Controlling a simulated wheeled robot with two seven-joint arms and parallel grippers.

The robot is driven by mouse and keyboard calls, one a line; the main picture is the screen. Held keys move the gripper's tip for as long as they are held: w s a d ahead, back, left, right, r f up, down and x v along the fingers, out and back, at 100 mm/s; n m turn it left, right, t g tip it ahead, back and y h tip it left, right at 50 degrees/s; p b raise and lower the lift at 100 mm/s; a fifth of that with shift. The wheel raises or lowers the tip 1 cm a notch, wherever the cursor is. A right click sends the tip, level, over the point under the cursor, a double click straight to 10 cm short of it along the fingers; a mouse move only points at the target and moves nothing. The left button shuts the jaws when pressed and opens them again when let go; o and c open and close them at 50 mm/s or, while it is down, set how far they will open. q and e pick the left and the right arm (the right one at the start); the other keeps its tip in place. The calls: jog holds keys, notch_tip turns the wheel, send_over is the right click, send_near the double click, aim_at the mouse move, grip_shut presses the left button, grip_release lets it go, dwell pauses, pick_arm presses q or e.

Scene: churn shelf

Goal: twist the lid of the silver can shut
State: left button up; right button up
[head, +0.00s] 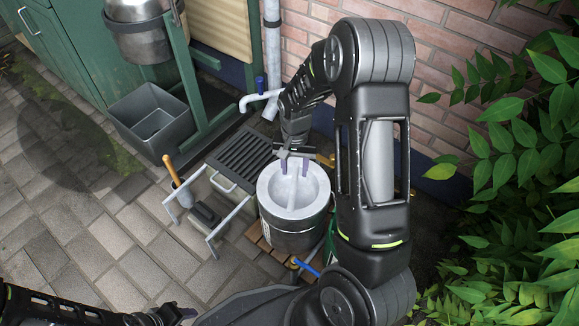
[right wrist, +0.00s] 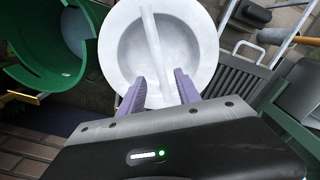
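The silver can (head: 292,238) stands upright near the centre of the head view, with a pale round lid (head: 270,187) on top. The lid has a recessed middle and a straight raised bar across it, clear in the right wrist view (right wrist: 150,35). My right gripper (head: 292,170) is over the lid from the wall side. Its purple fingers (right wrist: 160,80) are apart, one on each side of the bar's near end, with gaps visible. Whether the fingertips touch the lid is unclear. My left gripper (head: 178,314) is low at the bottom left, far from the can; its opening is unclear.
A drain grate (head: 245,157) and a metal frame (head: 215,240) lie left of the can. An orange-handled tool (head: 176,180) stands there. A grey bin (head: 155,118) is farther back. A green container (right wrist: 60,45) is beside the can. Leaves crowd the right; paving at left is free.

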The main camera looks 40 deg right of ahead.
aim_at(294, 182)
jog(key=shift+f, duration=0.1)
notch_tip(294, 182, down, 8)
jog(key=b, duration=0.3)
dwell(0.3)
jog(key=shift+r, duration=0.2)
grip_shut()
dwell(1.2)
